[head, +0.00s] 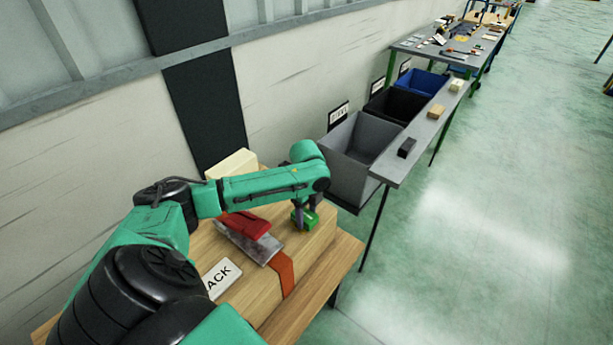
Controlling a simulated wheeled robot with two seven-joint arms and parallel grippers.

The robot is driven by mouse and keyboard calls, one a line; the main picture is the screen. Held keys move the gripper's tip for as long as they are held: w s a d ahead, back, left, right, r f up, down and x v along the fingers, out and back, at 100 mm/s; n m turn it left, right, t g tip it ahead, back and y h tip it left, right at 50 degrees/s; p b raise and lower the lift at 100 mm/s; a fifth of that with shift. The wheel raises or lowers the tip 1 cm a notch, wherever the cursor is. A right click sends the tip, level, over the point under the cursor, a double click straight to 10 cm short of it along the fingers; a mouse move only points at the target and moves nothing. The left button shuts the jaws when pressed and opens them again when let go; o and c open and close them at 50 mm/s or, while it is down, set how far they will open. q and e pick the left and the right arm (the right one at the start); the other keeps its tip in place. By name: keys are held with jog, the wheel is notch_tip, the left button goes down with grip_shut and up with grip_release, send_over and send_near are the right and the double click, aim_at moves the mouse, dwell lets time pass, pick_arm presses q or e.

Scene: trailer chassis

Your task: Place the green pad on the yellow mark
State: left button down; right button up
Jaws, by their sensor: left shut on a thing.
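My left gripper (307,208) points down near the right end of the wooden bench and is shut on a small green pad (300,222). The pad is at or just above the wooden surface; I cannot tell whether it touches it. The gripper partly covers the pad. I cannot make out the yellow mark clearly in this view. My right gripper is not in view.
On the wooden bench (330,262) lie a red part (250,225), a grey metal plate (262,249), an orange strip (285,275) and a white label (221,277). A cream block (232,163) is behind my arm. A grey bin (352,150) stands beyond.

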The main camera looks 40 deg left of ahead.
aim_at(307, 215)
pick_arm(q)
jog(key=shift+c, duration=1.2)
grip_release()
notch_tip(307, 215, up, 12)
jog(key=shift+r, duration=0.1)
